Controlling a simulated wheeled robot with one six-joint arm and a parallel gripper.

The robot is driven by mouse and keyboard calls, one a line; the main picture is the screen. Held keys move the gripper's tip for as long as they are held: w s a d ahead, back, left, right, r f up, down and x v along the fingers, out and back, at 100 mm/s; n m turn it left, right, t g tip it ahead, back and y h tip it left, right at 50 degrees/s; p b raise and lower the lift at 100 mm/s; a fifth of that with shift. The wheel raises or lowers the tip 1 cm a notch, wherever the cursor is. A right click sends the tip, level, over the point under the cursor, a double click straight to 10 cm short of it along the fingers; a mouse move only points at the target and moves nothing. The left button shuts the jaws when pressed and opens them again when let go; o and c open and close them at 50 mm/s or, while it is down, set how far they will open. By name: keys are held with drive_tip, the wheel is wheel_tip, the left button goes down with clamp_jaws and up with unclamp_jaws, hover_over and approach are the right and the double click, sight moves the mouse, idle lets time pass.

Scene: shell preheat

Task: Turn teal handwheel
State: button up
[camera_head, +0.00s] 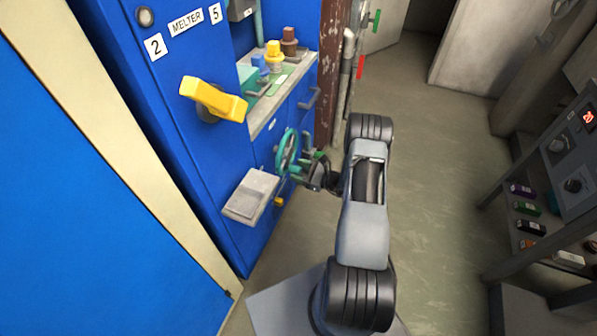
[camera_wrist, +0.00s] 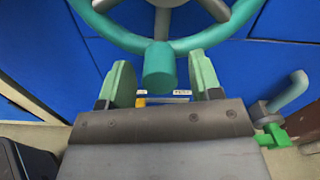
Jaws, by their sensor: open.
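The teal handwheel (camera_head: 287,152) is mounted on the front of the blue cabinet, below the counter. In the wrist view its rim (camera_wrist: 205,38) arcs across the top, with grey spokes behind. A teal knob (camera_wrist: 160,68) sticks out from the rim toward the camera. My gripper (camera_head: 307,168) is at the wheel, on its right side in the head view. In the wrist view my gripper (camera_wrist: 160,82) is open, with one green finger on each side of the knob. Gaps show between the knob and both fingers, so it is not gripped.
A yellow handle (camera_head: 214,98) juts from the cabinet at upper left. A grey box (camera_head: 250,195) sticks out below and left of the wheel. Small coloured items stand on the counter. A shelf rack (camera_head: 545,215) is at right. The floor (camera_head: 435,150) between is clear.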

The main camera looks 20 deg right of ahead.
drive_tip(key=shift+w+a, duration=0.15)
drive_tip(key=shift+c, duration=0.3)
clamp_jaws()
idle(0.3)
